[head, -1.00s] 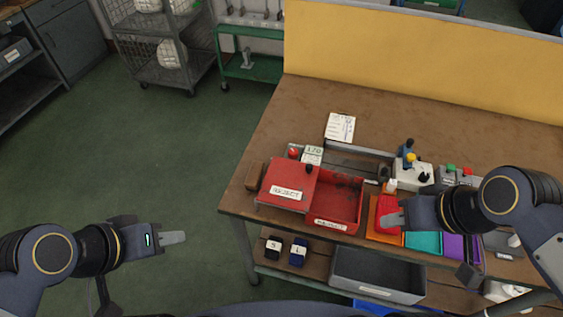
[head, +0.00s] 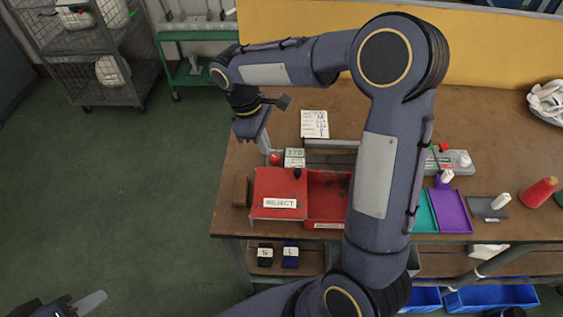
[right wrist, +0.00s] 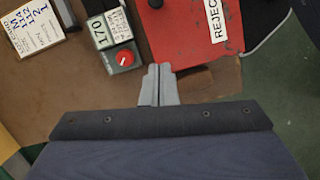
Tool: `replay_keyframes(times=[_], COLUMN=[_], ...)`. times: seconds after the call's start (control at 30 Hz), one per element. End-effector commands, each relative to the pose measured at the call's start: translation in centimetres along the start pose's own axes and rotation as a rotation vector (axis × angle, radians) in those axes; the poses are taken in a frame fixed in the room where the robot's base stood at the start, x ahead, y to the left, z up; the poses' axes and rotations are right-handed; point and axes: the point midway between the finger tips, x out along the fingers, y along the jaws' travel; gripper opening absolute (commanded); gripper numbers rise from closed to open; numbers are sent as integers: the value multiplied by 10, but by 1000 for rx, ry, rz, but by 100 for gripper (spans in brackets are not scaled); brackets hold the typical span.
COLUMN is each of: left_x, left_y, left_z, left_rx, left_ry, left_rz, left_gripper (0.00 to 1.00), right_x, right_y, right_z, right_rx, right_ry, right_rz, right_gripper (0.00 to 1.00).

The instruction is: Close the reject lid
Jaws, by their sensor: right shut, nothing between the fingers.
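The red reject lid (head: 270,186), with a white REJECT label and a small black knob (head: 297,173), lies flat at the left. The red bin (head: 328,190) beside it on the right shows an open, dark inside, partly hidden by my right arm. In the right wrist view the lid (right wrist: 185,40) and knob (right wrist: 155,3) are just beyond my fingertips. My right gripper (head: 265,147) is shut and empty, pointing down behind the lid's back left; its closed fingers (right wrist: 158,72) also show in the right wrist view. My left gripper (head: 92,301) is low at the left, away from the table, seen side-on.
A brown block (head: 240,190) lies left of the lid. A paper card (head: 314,124) lies behind. Teal and purple trays (head: 452,211) stand to the right.

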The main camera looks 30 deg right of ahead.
Motion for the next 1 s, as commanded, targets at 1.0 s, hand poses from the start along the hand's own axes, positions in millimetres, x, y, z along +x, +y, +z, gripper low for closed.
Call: replay_keyframes(times=[1.0], left_x=[-9], left_y=[4], left_z=[-5], left_rx=[0], left_ry=[0], left_rz=[0], left_gripper=[36], right_x=[75], right_y=[0], right_z=[40], right_rx=[3], right_ry=[2], right_rz=[-1], right_gripper=[0])
